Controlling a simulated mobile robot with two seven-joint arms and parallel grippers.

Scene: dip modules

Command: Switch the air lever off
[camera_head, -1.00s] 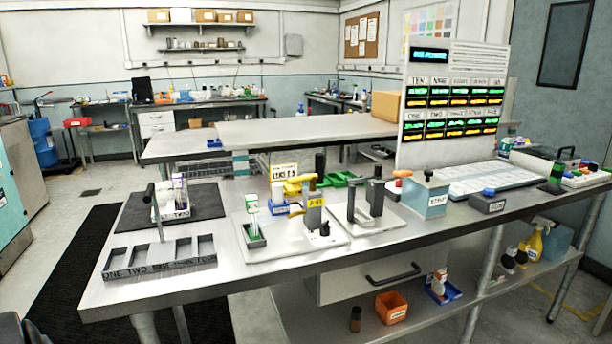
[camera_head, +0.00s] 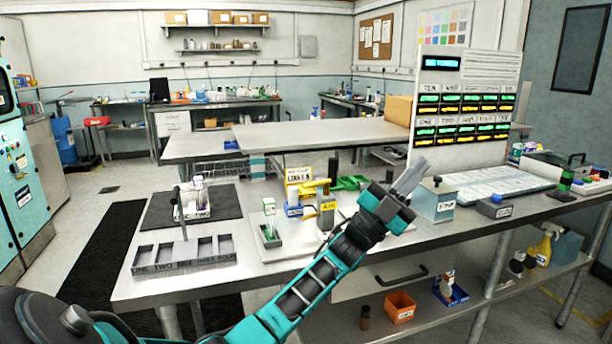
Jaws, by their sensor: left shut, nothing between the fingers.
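The air station stands mid-bench, a grey post with a yellow AIR label (camera_head: 327,206). A yellow lever (camera_head: 316,184) lies roughly level at the top of the post. My left gripper (camera_head: 412,172) is shut and empty, raised above the bench to the right of the lever and apart from it. Its fingers point up and right. My left forearm and wrist cover the plate right of the air post and most of the dark frame there. My right gripper is not in view.
A slotted grey rack (camera_head: 184,256) lies at the bench's front left. A dark mat (camera_head: 160,214) carries a small holder with vials. A grey-blue box (camera_head: 433,202) and a tall display board (camera_head: 461,125) stand to the right.

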